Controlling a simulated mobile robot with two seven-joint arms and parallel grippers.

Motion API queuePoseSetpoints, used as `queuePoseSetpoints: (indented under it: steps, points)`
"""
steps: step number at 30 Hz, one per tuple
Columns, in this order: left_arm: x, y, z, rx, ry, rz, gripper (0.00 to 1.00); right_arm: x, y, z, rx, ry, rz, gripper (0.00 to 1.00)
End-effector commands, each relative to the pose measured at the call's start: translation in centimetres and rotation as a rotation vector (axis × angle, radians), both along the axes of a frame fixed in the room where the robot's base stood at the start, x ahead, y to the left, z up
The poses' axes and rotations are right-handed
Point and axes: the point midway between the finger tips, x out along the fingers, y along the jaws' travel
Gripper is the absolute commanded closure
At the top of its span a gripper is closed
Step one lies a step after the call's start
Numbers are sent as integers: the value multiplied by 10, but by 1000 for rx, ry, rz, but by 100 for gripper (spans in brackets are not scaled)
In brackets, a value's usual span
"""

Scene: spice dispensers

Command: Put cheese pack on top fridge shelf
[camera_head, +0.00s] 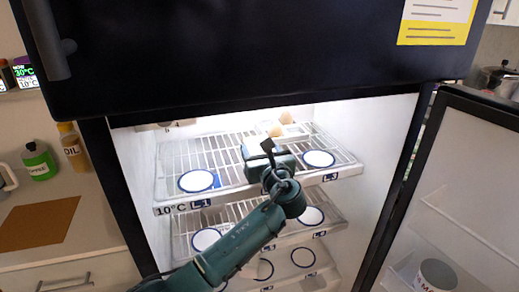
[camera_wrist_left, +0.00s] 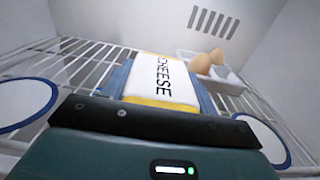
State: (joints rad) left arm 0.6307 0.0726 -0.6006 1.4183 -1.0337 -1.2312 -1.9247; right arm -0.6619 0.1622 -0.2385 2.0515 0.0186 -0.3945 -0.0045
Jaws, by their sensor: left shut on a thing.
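The cheese pack (camera_wrist_left: 162,82), white with yellow edges and black "CHEESE" lettering, shows in the left wrist view directly ahead of my left gripper. My left gripper (camera_head: 268,154) is shut on the pack at the middle of the upper visible wire shelf (camera_head: 228,152), between two round white spots with blue rims. Blue strips flank the pack in the wrist view. In the head view my gripper hides the pack. I cannot tell whether its underside touches the shelf. My right gripper is out of view.
Eggs (camera_wrist_left: 202,63) sit in a white tray (camera_wrist_left: 228,80) behind the pack to the right. Left (camera_head: 198,181) and right (camera_head: 318,158) round spots are empty. A lower shelf (camera_head: 230,212) lies below.

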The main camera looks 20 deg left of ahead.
Motion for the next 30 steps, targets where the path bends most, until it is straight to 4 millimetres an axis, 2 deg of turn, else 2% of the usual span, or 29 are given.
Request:
queuePoseSetpoints:
  steps: [1, 9, 17, 23, 30]
  points:
    - [0, 0, -1, 0, 1, 0, 39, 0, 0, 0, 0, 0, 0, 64]
    - [0, 0, -1, 0, 1, 0, 19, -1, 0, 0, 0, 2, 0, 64]
    - [0, 0, 2, -1, -1, 0, 19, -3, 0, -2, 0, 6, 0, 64]
    - [-23, -16, -1, -3, 1, -5, 19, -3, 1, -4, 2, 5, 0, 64]
    - [-66, -46, 0, -4, 1, -5, 19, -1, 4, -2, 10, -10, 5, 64]
